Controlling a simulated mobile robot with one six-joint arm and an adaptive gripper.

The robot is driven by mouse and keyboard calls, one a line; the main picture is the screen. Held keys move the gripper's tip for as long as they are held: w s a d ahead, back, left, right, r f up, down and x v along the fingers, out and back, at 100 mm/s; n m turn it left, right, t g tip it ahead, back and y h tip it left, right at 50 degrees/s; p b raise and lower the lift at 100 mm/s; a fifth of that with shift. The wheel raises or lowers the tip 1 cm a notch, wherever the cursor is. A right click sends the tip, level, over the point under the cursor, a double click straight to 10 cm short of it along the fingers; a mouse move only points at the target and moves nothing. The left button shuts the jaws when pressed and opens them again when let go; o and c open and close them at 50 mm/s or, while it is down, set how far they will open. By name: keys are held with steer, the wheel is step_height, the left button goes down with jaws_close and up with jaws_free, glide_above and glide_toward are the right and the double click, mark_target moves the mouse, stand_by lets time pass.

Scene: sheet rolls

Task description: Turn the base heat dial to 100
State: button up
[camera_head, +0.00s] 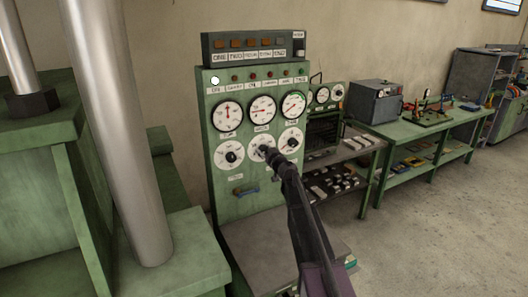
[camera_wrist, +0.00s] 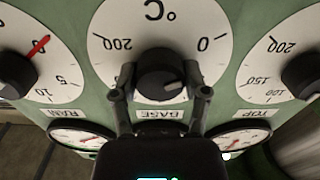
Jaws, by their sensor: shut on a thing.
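The base heat dial is the middle one in the lower row of white dials (camera_head: 253,148) on the green panel. In the wrist view, upside down, its face (camera_wrist: 160,22) shows 200 at upper left and 0 at right, with the BASE label (camera_wrist: 158,116) below. My gripper (camera_wrist: 160,76) is shut on its black knob (camera_wrist: 160,66), one finger on each side. The knob's pale mark points to the lower right of the picture. The lower part of the scale is hidden by the knob and gripper. In the head view my gripper (camera_head: 268,153) reaches this dial.
The TOP dial (camera_wrist: 285,55) and the RAM dial (camera_wrist: 35,60), with a red pointer, flank it closely in the wrist view. Round gauges (camera_head: 263,109) sit above the dials. A green press (camera_head: 60,180) stands at left.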

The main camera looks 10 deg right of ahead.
steer(key=m, duration=0.5)
steer(key=shift+m, duration=0.3)
steer(key=m, duration=1.1)
steer(key=shift+w+m, duration=0.1)
steer(key=shift+m, duration=0.3)
steer(key=m, duration=0.5)
steer(key=o, duration=1.1)
steer(key=shift+o, duration=0.2)
